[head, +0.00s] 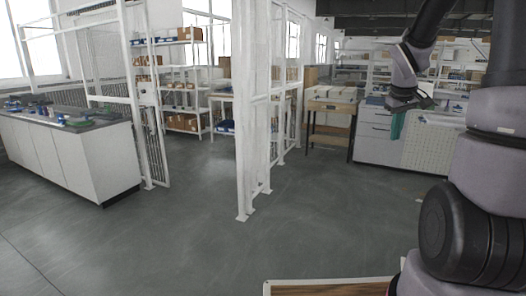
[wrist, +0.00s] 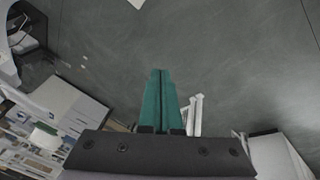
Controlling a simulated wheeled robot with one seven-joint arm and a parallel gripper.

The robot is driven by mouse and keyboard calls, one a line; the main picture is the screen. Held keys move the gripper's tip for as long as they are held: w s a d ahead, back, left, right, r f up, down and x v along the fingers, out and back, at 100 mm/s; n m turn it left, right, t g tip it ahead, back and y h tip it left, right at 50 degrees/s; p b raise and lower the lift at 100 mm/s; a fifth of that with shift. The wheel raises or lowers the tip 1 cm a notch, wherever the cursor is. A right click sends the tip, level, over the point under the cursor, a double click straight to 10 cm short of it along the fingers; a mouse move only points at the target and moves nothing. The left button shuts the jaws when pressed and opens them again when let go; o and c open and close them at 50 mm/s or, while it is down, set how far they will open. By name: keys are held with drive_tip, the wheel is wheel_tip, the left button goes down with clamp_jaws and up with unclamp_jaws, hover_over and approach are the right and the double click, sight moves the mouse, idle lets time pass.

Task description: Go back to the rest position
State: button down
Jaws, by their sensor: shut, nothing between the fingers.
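My gripper (head: 398,124) is at the upper right of the head view, below my raised arm, in front of the white cabinets in the background. Its green fingers point down. In the wrist view the two green fingers (wrist: 160,75) lie side by side, shut with nothing between them. They hang over bare grey floor, touching nothing.
A white fence post (head: 245,130) stands mid-view. A white counter (head: 75,150) with small items is at left, shelves (head: 182,80) behind. A workbench (head: 332,105) and white cabinet (head: 374,135) stand at right. A wood-topped, white-edged surface (head: 330,288) is near. Floor between is clear.

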drive_tip(key=s+a+r+m+t+y, duration=0.2)
drive_tip(key=s+a+r, duration=0.4)
drive_tip(key=s, duration=0.4)
drive_tip(key=s+a+r+m+t+y, duration=0.1)
drive_tip(key=s+a+r+m+y, duration=0.1)
drive_tip(key=s+a+r+m, duration=0.2)
drive_tip(key=s+a+r, duration=0.3)
drive_tip(key=s+a, duration=0.2)
drive_tip(key=s, duration=0.1)
drive_tip(key=shift+s+a+t, duration=0.3)
drive_tip(key=shift+s+t, duration=0.05)
drive_tip(key=shift+t, duration=0.05)
